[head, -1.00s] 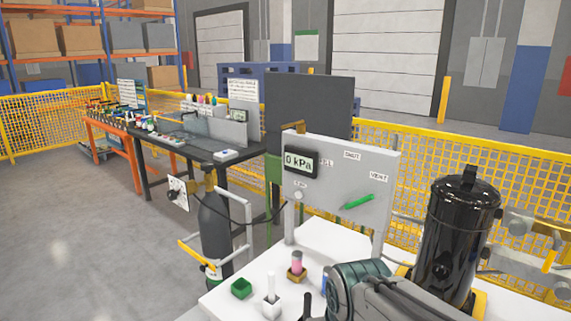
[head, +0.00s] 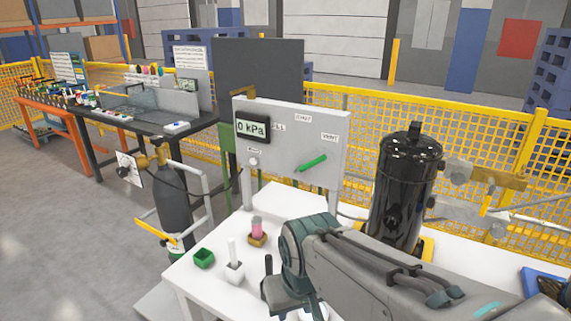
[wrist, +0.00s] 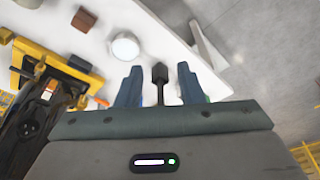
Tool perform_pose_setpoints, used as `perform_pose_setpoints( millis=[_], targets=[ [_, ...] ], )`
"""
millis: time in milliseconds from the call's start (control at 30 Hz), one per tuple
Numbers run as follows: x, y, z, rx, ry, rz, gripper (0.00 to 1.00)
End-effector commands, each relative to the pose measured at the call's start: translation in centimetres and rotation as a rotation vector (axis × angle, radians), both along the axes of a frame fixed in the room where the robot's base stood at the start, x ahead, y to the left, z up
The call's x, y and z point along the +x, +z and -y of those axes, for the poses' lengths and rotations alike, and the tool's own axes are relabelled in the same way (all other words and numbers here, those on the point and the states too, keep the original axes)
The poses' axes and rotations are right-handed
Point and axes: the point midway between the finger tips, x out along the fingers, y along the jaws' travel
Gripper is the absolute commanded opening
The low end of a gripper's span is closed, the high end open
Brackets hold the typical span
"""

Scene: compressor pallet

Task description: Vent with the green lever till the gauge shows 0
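The grey valve panel (head: 275,150) stands upright at the back of the white table. Its gauge (head: 252,128) reads 0 kPa. The green lever (head: 313,162) is tilted up to the right, on the side of the VENT label (head: 329,136); the FILL and SHUT labels are left of that. In the wrist view my gripper (wrist: 159,72) has its two blue-grey fingers apart. A thin black rod with a thicker head (wrist: 159,75) shows between them, and I cannot tell whether it is touched. In the head view my arm is low in front of the panel, clear of the lever.
A black tank (head: 403,190) stands right of the panel. A green box (head: 204,258), a white holder (head: 234,270) and a pink-topped piece (head: 257,230) are on the table (head: 195,285). A gas cylinder (head: 173,205) stands left. Yellow fencing (head: 500,160) runs behind.

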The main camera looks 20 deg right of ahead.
Motion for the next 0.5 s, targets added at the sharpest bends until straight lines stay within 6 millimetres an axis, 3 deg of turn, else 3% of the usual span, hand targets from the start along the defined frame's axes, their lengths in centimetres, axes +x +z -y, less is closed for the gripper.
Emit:
perform_pose_setpoints(
  millis=[167, 267, 367, 500],
  targets=[
    [0.5, -0.1, -0.1, 0.009, -0.009, 0.012, 0.36],
    [2.4, -0.3, -0.3, 0.049, -0.046, 0.061, 0.36],
    [5.9, -0.6, -0.5, 0.116, -0.126, 0.153, 0.36],
    [11.9, -0.8, -0.1, 0.222, -0.287, 0.318, 0.36]
  ],
)
